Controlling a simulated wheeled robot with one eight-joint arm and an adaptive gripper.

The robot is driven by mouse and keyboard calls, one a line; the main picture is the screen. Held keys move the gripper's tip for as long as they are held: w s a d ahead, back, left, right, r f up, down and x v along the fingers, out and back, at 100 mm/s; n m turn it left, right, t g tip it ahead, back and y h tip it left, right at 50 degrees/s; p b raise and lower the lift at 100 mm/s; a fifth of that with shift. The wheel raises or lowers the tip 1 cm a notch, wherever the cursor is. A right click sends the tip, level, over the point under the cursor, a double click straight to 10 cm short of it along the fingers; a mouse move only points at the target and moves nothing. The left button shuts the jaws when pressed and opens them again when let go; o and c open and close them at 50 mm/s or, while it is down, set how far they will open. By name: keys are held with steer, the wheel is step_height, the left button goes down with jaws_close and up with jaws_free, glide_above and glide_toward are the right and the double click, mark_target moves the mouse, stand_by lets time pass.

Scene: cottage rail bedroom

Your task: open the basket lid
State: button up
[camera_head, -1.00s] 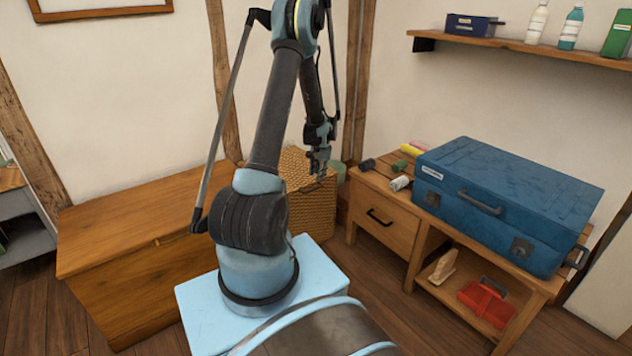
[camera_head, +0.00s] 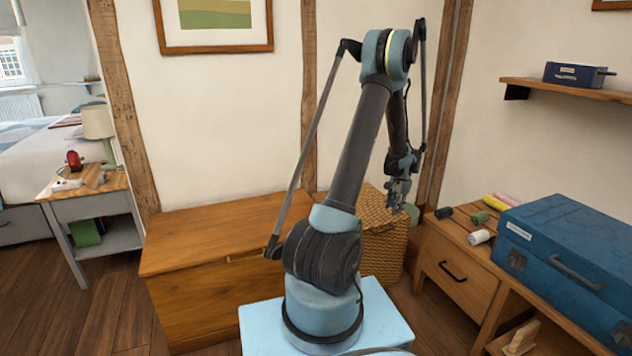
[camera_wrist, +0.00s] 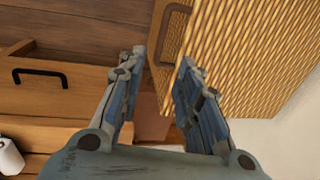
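The woven wicker basket (camera_head: 388,252) stands in the corner between the wooden chest and the drawer table. Its lid (camera_head: 372,206) looks shut, partly hidden behind my arm. My gripper (camera_head: 398,200) hangs over the basket's top at the right side in the head view. In the wrist view my gripper (camera_wrist: 158,72) is open with its two fingers apart.
The wooden chest (camera_head: 205,255) stands left of the basket. The drawer table (camera_head: 455,262) stands right, with a blue case (camera_head: 570,250) and small rolls on it. A wall shelf (camera_head: 575,90) is above. A nightstand (camera_head: 90,205) and bed are far left.

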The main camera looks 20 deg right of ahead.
steer(key=s+a+r+n, duration=0.2)
steer(key=a+r+n, duration=0.1)
steer(key=a+r, duration=0.55)
steer(key=s+a+r+n, duration=0.15)
steer(key=a+r, duration=0.35)
steer(key=a, duration=0.6)
steer(key=s+a+r+n, duration=0.1)
steer(key=a+r+n, duration=0.2)
steer(key=a+r, duration=0.55)
steer(key=s+a+n, duration=0.5)
steer(key=s+a, duration=0.6)
steer(key=a, duration=0.2)
steer(key=s+a+f+n, duration=0.2)
steer(key=s+a, duration=0.1)
steer(key=s, duration=0.3)
steer(key=s+a+f+n, duration=0.2)
steer(key=s+a, duration=0.2)
steer(key=s, duration=0.2)
steer(key=shift+s+f+n, duration=0.35)
steer(key=shift+s+f, duration=0.05)
steer(key=shift+s+a+f, duration=0.15)
steer(key=shift+s, duration=0.05)
jaws_close()
